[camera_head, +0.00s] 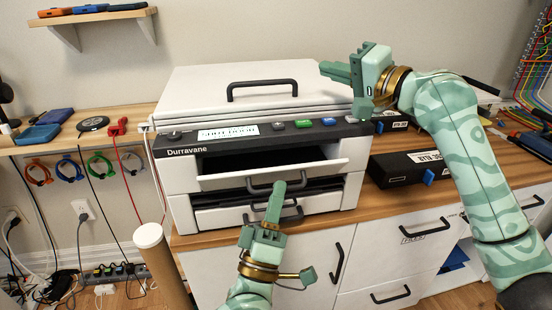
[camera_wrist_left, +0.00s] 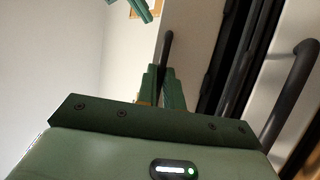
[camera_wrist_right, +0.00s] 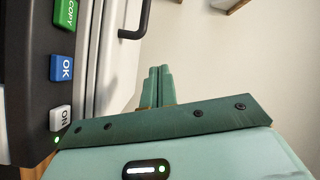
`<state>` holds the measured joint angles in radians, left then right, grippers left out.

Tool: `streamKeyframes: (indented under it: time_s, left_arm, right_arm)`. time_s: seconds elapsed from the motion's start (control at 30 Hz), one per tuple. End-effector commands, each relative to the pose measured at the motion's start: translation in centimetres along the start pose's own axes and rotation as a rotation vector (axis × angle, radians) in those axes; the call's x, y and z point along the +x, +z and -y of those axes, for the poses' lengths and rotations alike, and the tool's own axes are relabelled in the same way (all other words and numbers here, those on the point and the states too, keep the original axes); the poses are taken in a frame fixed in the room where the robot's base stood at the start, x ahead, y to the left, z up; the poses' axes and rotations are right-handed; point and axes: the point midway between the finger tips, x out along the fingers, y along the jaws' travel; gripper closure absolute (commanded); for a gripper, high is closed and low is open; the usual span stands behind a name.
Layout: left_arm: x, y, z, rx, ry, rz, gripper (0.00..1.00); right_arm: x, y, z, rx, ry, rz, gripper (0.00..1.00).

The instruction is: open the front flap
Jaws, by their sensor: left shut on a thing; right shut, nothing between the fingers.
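The white printer (camera_head: 178,152) marked Durravane stands on the wooden desk. Its front flap (camera_head: 322,169) is tilted outward at the top, with a dark opening behind it. The flap's dark bar handle (camera_head: 256,190) also shows in the left wrist view (camera_wrist_left: 167,48). My left gripper (camera_head: 279,190) is shut on this handle; its fingers pinch the bar in the left wrist view (camera_wrist_left: 164,78). My right gripper (camera_head: 326,70) is shut and empty, above the right end of the printer's lid. Its fingers are together in the right wrist view (camera_wrist_right: 160,72).
Below the flap is a drawer (camera_head: 330,198) with its own dark handle. The closed lid (camera_head: 200,95) has a bar handle on top. Black boxes (camera_head: 400,170) stand right of the printer. A brown tube (camera_head: 165,265) stands at the left, near hanging cables.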

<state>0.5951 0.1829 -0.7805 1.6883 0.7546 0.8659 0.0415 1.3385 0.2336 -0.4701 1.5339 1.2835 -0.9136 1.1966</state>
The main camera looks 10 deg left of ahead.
Motion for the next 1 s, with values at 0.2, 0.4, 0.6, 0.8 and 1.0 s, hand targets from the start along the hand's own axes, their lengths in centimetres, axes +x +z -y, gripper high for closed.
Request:
streamKeyframes:
  time_s: [0.2,0.4,0.6,0.8,1.0]
  left_arm:
    - [-0.1,0.0,0.1,0.001,-0.002,0.000,1.00]
    - [-0.1,0.0,0.1,0.001,-0.002,0.000,1.00]
    - [-0.1,0.0,0.1,0.001,-0.002,0.000,1.00]
    - [-0.1,0.0,0.1,0.001,-0.002,0.001,1.00]
    - [-0.1,0.0,0.1,0.001,-0.002,0.000,1.00]
  right_arm:
    - [-1.0,14.4,2.4,-0.335,0.355,0.324,1.00]
    - [-5.1,19.5,1.3,-0.686,0.643,0.329,1.00]
    - [-7.5,20.1,1.2,-0.901,0.759,0.242,1.00]
    - [-7.2,20.0,0.5,-0.945,0.782,0.215,1.00]
    - [-4.7,19.4,-1.9,-0.944,0.784,0.216,1.00]
